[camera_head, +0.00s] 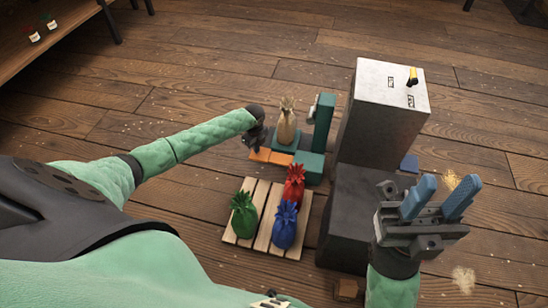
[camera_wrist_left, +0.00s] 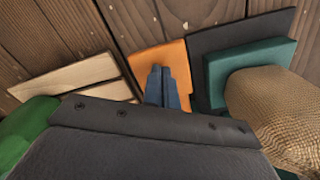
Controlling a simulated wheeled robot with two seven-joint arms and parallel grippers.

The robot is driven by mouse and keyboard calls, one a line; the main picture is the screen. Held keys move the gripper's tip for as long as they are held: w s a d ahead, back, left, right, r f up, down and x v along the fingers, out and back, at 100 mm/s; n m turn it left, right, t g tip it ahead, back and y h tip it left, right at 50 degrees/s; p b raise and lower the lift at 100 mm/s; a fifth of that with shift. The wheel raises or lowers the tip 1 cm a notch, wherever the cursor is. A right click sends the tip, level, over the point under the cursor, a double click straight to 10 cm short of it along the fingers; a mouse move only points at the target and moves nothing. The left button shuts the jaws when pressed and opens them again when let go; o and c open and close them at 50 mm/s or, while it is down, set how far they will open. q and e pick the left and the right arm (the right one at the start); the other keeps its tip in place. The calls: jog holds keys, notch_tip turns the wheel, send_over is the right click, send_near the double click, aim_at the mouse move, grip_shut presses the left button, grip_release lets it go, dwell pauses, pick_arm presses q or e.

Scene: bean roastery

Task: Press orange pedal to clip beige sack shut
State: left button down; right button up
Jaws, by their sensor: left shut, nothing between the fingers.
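The beige sack (camera_head: 286,130) stands upright on the teal platform of the clipping machine (camera_head: 321,122), its gathered neck beside the machine's head. It also shows at the right of the left wrist view (camera_wrist_left: 275,110). The orange pedal (camera_head: 262,155) lies low in front of the sack; in the left wrist view it is a flat plate (camera_wrist_left: 145,58). My left gripper (camera_wrist_left: 160,70) is shut and empty, its blue fingertips over the pedal. I cannot tell whether they touch it. My right gripper (camera_head: 440,188) is open and empty at the right, far from the pedal.
A wooden pallet (camera_head: 233,239) holds a green sack (camera_head: 243,214), a red sack (camera_head: 294,184) and a blue sack (camera_head: 285,226), close in front of the pedal. A tall grey machine (camera_head: 380,120) stands right of the clipping machine. The floor behind is clear.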

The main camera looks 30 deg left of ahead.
pick_arm(q)
jog(key=shift+f, duration=1.1)
jog(key=shift+f+b, duration=0.1)
jog(key=shift+b, duration=0.2)
jog(key=shift+f, duration=0.9)
